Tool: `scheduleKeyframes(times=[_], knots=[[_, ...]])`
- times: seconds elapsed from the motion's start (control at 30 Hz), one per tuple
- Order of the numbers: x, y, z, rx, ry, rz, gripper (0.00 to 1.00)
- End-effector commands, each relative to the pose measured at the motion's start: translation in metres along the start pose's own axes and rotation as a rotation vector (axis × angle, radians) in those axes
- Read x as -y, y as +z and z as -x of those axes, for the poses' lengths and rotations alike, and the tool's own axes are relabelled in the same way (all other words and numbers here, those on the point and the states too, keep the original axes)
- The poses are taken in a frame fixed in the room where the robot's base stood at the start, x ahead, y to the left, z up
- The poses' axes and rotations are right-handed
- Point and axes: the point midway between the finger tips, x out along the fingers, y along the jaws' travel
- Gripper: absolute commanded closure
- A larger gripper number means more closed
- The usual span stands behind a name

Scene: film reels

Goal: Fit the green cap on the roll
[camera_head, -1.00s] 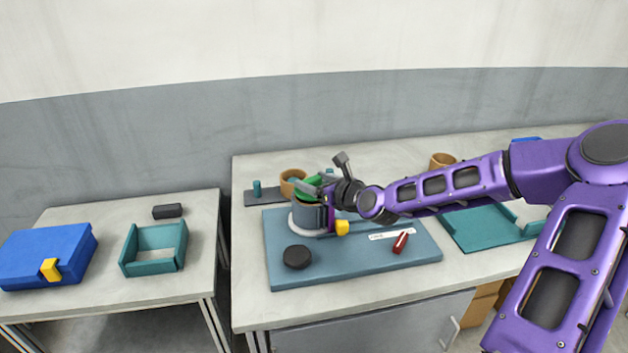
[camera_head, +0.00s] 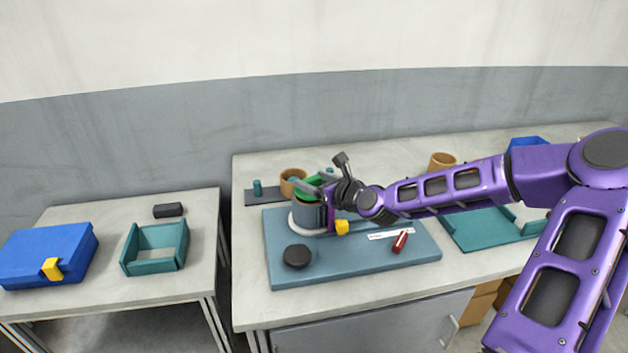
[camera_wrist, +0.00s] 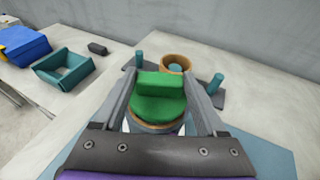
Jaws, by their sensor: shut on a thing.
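The green cap (camera_wrist: 159,98) is a round disc with a raised block handle. In the wrist view my gripper (camera_wrist: 160,85) is shut on the cap, one finger on each side of the handle. The roll (camera_head: 307,215) is a grey-blue cylinder standing on a light round base on the blue mat. The cap (camera_head: 309,187) is at the top of the roll, and the roll's tan rim shows just below it in the wrist view. I cannot tell whether the cap is fully seated. My gripper (camera_head: 318,184) and wrist partly hide the cap and roll in the head view.
A black disc (camera_head: 297,256) and a red item (camera_head: 400,242) lie on the blue mat (camera_head: 340,265). A tan ring (camera_head: 291,176) on a dark strip stands behind the roll. A teal tray (camera_head: 480,232) is at right. A side table holds a blue box (camera_head: 45,250) and teal bin (camera_head: 128,252).

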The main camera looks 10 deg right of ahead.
Motion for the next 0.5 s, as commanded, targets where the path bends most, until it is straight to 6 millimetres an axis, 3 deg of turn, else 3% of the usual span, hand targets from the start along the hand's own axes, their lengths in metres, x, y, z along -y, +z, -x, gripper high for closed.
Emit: scheduleKeyframes(times=[0.5], knots=[[0.0003, -0.0064, -0.0019, 0.0, -0.001, -0.001, 0.81]])
